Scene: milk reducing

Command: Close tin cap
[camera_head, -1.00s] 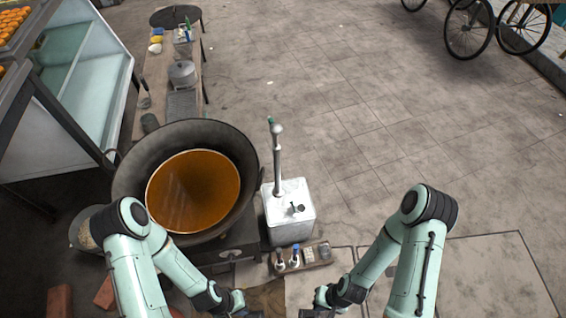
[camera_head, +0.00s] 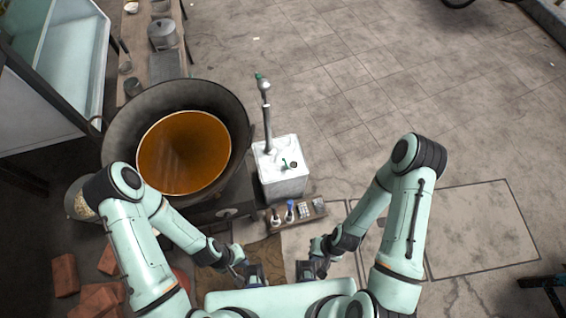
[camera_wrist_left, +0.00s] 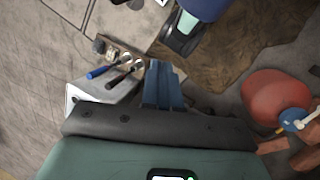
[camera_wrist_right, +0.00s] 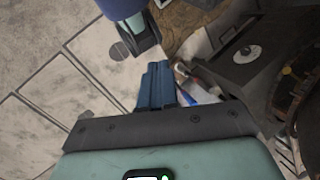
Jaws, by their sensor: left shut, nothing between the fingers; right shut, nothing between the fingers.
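A white square tin (camera_head: 283,186) stands upright right of the big wok. A small dark green-tinted fitting, perhaps the cap (camera_head: 287,164), is on its top; I cannot tell whether it is closed. A grey upright pipe (camera_head: 266,118) rises from the tin's back left. My left gripper (camera_head: 256,276) is shut and empty, in front of the tin and apart from it; its fingers also show in the left wrist view (camera_wrist_left: 163,82). My right gripper (camera_head: 306,271) is shut and empty just to the right; its fingers also show in the right wrist view (camera_wrist_right: 156,82).
A wok (camera_head: 118,120) of orange-brown liquid stands left of the tin. Red bricks (camera_head: 65,275) lie at lower left. The paved floor (camera_head: 385,75) behind and right is largely clear.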

